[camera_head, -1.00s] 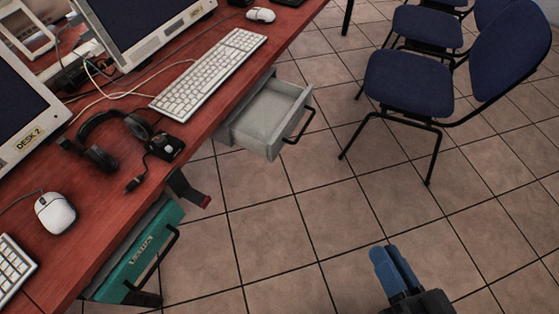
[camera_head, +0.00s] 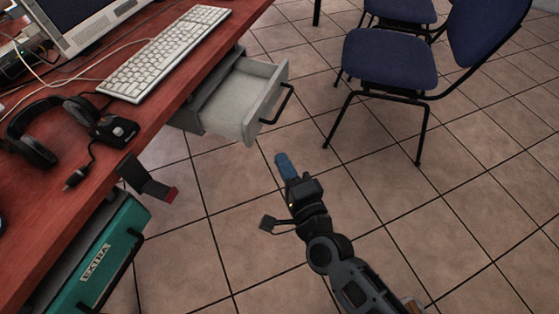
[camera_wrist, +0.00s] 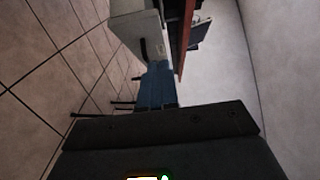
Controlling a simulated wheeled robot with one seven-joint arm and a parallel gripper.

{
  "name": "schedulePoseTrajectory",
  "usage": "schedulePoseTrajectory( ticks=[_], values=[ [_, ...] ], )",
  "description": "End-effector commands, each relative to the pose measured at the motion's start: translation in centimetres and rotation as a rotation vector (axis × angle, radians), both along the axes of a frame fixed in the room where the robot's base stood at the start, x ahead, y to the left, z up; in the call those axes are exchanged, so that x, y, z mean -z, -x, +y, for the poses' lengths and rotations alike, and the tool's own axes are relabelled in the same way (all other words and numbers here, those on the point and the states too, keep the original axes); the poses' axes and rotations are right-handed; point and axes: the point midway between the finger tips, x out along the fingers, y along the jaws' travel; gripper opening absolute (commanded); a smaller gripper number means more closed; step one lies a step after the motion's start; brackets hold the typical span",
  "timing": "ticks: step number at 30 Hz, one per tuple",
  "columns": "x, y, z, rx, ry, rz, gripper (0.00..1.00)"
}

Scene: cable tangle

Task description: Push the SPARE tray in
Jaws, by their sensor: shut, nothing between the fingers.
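A light grey tray (camera_head: 228,112) is pulled out from under the red desk, with a black bar handle (camera_head: 278,104) on its front. I can read no label on it in these frames. A teal tray (camera_head: 92,262) marked EXTRA is under the desk at the lower left. My gripper (camera_head: 283,160) has blue fingers closed together with nothing between them. It is in front of the grey tray's handle and appears apart from it. In the wrist view the fingers (camera_wrist: 157,80) point toward a pale box (camera_wrist: 133,28), which looks like the grey tray.
The red desk (camera_head: 150,122) holds a keyboard (camera_head: 165,52), headphones (camera_head: 35,140) and a monitor. A dark bracket with a red end (camera_head: 150,182) hangs at the desk's edge. A blue chair (camera_head: 390,58) stands to the right. Tiled floor between is clear.

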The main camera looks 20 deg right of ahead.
Motion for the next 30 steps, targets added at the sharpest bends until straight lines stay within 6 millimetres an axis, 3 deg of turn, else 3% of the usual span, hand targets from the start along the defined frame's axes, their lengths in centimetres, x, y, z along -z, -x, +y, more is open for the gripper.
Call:
schedulePoseTrajectory(
  ticks=[12, 18, 30],
  values=[
    [-0.1, -8.2, 0.0, 0.0, 0.003, -0.002, 0.0],
    [-0.2, -9.8, 2.1, -0.002, 0.002, 0.001, 0.0],
    [0.0, -10.5, 2.8, 0.0, 0.003, 0.001, 0.0]
  ],
)
